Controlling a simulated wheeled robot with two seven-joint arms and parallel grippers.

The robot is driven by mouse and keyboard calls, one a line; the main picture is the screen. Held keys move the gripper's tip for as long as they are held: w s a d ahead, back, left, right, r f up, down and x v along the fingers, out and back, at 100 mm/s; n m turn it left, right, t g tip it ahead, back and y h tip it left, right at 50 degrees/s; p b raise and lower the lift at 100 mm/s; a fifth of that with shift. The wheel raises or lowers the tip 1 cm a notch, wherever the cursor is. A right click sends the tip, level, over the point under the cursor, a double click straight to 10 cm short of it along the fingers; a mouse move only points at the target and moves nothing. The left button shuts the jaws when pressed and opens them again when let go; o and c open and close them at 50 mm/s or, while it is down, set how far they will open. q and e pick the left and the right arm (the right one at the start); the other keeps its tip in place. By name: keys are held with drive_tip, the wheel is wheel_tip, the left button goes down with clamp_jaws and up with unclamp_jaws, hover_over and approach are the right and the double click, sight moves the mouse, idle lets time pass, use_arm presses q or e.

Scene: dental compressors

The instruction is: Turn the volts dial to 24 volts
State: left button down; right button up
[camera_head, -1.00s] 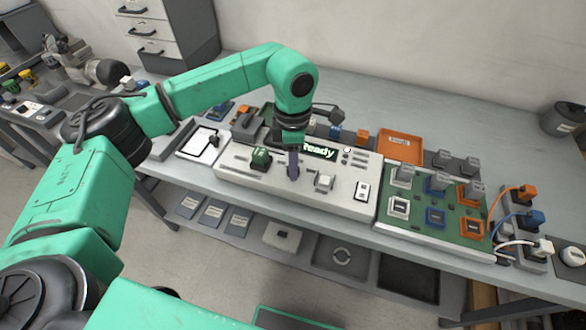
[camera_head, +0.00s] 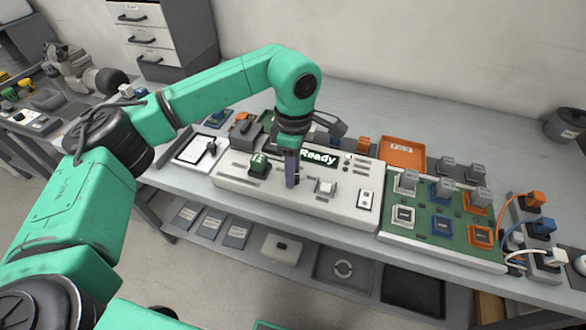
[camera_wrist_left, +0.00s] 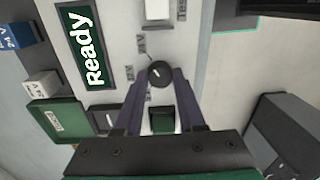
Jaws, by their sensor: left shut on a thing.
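The volts dial (camera_wrist_left: 159,74) is a small round dark knob with a white pointer mark on the white test panel (camera_head: 340,208). Small labels stand around it on the panel; I cannot read them surely. My left gripper (camera_head: 292,184) points down at the panel, and in the left wrist view (camera_wrist_left: 160,80) its two dark fingers are shut on the dial from both sides. In the head view the fingers hide the dial. The panel's display (camera_head: 318,157) reads "Ready" in white on dark green. My right gripper is not in view.
A green block (camera_head: 259,165) sits on the panel left of my fingers, and a white block (camera_head: 326,187) to the right. A green board (camera_head: 424,228) with several coloured modules lies further right. An orange tray (camera_head: 402,153) stands behind it.

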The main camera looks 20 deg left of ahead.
use_arm(q)
drive_tip(key=shift+r, duration=0.15)
drive_tip(key=c, duration=0.5)
unclamp_jaws()
drive_tip(key=shift+w+r, duration=0.1)
drive_tip(key=shift+r, duration=0.25)
drive_tip(key=r, duration=1.3)
drive_tip(key=shift+w+r, duration=0.25)
drive_tip(key=shift+r, duration=0.1)
